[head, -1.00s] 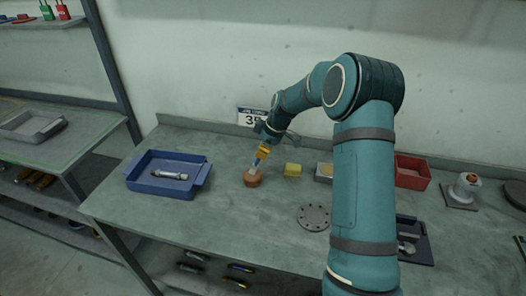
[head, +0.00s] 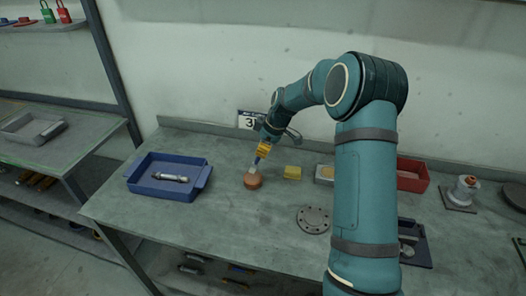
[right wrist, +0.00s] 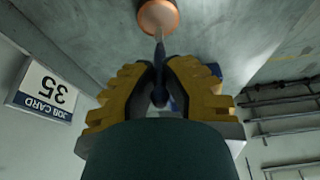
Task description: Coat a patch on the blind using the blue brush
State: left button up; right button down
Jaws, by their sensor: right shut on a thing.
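My right gripper (head: 263,150) is shut on the blue brush (head: 258,161) and points down over the bench. The brush's lower end is at the mouth of a small orange-brown pot (head: 252,182); I cannot tell how deep it sits. In the right wrist view, the yellow fingers (right wrist: 158,88) close around the brush's dark blue handle (right wrist: 160,66), with the pot (right wrist: 158,16) beyond. The blind, a round grey disc with bolt holes (head: 314,219), lies flat on the bench, right of the pot and nearer me. My left gripper is not in view.
A yellow block (head: 292,173) and a grey tan-topped block (head: 325,174) stand right of the pot. A blue tray (head: 143,187) holding a metal part is at left. A red bin (head: 412,176) and a dark tray (head: 424,248) are partly behind my right arm.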

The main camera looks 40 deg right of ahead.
jog(key=shift+r+p, duration=1.1)
jog(key=shift+r, duration=1.35)
